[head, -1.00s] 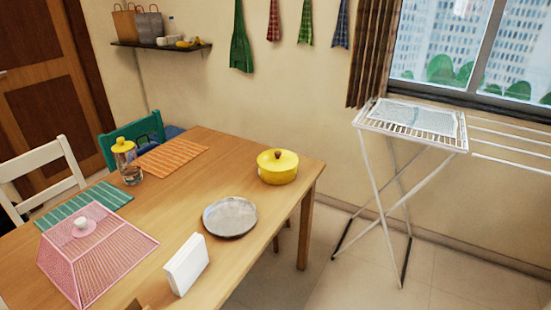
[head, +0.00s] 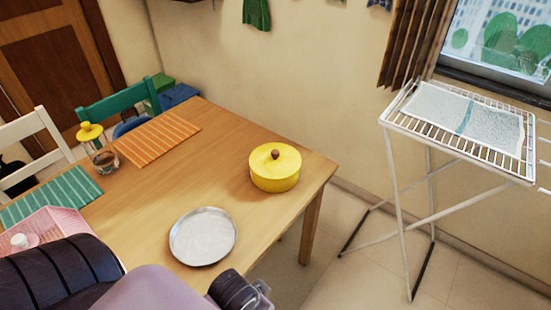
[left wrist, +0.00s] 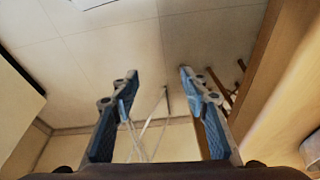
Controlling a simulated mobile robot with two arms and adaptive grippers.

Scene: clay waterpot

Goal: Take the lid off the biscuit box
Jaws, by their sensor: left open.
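The biscuit box is a round yellow box (head: 275,178) with a yellow lid (head: 275,160) and a brown knob on top. It stands upright near the far right corner of the wooden table, with the lid on. My left gripper (left wrist: 159,73) is open and empty in the left wrist view, with floor behind its fingers. In the head view my left arm crosses the bottom edge, and its gripper does not show there. The box cannot be made out in the left wrist view. My right gripper is in neither view.
A metal plate (head: 203,237) lies in front of the box. A glass jar (head: 103,158), an orange placemat (head: 158,138) and a pink mesh cover (head: 50,225) are further left on the table (head: 215,150). A white drying rack (head: 400,120) stands at the right.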

